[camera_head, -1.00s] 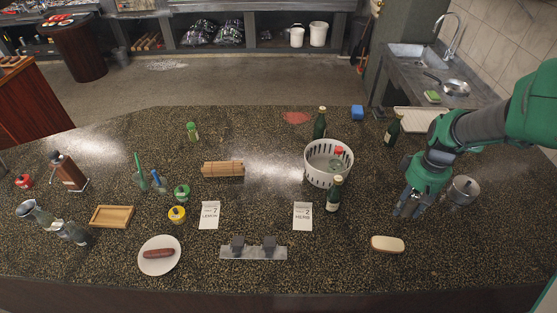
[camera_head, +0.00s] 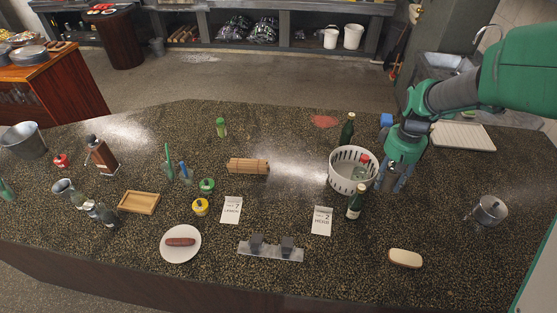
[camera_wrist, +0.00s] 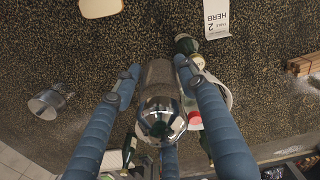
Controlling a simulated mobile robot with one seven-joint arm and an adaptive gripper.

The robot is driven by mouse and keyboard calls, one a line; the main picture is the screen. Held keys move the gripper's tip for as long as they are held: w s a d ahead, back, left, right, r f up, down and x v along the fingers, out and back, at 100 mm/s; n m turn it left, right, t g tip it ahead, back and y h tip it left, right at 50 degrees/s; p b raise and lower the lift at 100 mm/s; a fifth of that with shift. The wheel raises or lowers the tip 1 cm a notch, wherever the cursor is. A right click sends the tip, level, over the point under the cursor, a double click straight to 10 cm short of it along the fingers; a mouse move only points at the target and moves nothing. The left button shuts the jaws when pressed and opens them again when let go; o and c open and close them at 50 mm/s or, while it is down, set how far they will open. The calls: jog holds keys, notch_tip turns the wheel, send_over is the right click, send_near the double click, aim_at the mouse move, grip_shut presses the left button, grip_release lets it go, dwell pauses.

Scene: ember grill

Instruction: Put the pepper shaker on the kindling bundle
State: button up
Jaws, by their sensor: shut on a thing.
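My gripper (camera_wrist: 158,85) is shut on a shiny, dome-ended cylinder (camera_wrist: 160,115), which looks like the pepper shaker. In the head view my gripper (camera_head: 391,182) is just right of the white slotted basket, and the fingers mostly hide the shaker. The kindling bundle (camera_head: 248,167), a short tied stack of light-brown sticks, lies on the dark speckled counter left of the basket, well apart from my gripper. An end of it shows at the right edge of the wrist view (camera_wrist: 303,65).
The white basket (camera_head: 334,178) holds a red-capped bottle. Green bottles stand behind it (camera_head: 347,131) and in front of it (camera_head: 355,203). Two cards (camera_head: 231,210) (camera_head: 321,221) stand nearer the front. The counter between bundle and basket is clear.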

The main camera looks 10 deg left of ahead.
jog(key=w+a+f+n+p, duration=0.1)
jog(key=w+a+p, duration=0.15)
jog(key=a, duration=1.85)
jog(key=w+a+n+p, duration=0.15)
jog(key=w+a, duration=0.25)
jog(key=a, duration=1.7)
notch_tip(320, 180, down, 12)
jog(key=shift+r, duration=0.25)
jog(key=shift+w+a+m, duration=0.1)
jog(key=shift+a+m, duration=0.05)
jog(key=shift+m, duration=0.1)
jog(key=p, duration=0.2)
send_over(248, 162)
jog(key=shift+f, duration=0.75)
